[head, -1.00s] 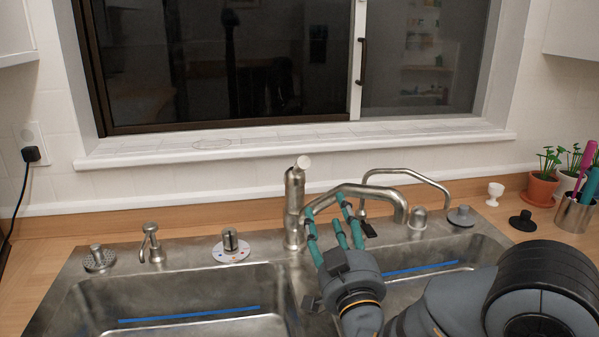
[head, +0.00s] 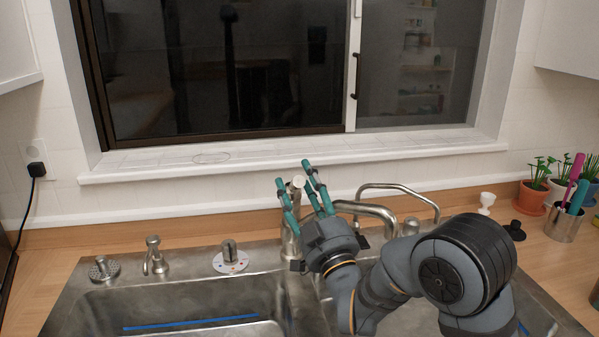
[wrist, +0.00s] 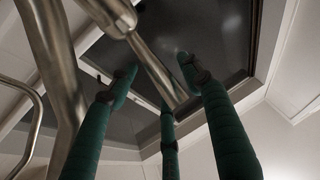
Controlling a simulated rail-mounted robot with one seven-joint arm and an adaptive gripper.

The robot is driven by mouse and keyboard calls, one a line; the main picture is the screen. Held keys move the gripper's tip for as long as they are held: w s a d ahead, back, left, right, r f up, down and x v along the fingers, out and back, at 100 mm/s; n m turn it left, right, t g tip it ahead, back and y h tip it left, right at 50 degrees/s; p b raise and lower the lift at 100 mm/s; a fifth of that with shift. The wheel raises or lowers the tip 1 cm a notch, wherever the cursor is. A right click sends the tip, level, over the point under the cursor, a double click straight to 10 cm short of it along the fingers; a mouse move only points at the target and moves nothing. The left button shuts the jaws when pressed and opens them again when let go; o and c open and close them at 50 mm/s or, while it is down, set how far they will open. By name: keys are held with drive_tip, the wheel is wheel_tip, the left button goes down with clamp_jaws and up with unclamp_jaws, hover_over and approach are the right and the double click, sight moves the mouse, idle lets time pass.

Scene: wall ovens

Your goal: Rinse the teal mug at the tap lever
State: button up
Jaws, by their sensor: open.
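The metal tap (head: 289,240) stands behind the sink, its spout (head: 372,210) curving right. Its lever top (head: 297,183) lies behind my fingers in the head view. In the wrist view, the lever (wrist: 152,62) runs diagonally between my teal fingers, and the spout (wrist: 52,55) is at left. My gripper (head: 296,178) is open, its fingers pointing up around the lever's height. In the wrist view, my gripper (wrist: 157,76) holds nothing. Contact with the lever cannot be told. No teal mug shows in any view.
The left sink basin (head: 190,300) is empty except for a blue strip. A soap pump (head: 154,255) and a round dial (head: 230,257) stand behind it. A thin second spout (head: 405,190) is at right. Potted plants (head: 535,190) and a utensil cup (head: 563,222) stand far right.

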drive_tip(key=shift+w, duration=0.2)
drive_tip(key=shift+c, duration=0.6)
drive_tip(key=c, duration=1.1)
drive_tip(key=shift+a, duration=0.1)
clamp_jaws()
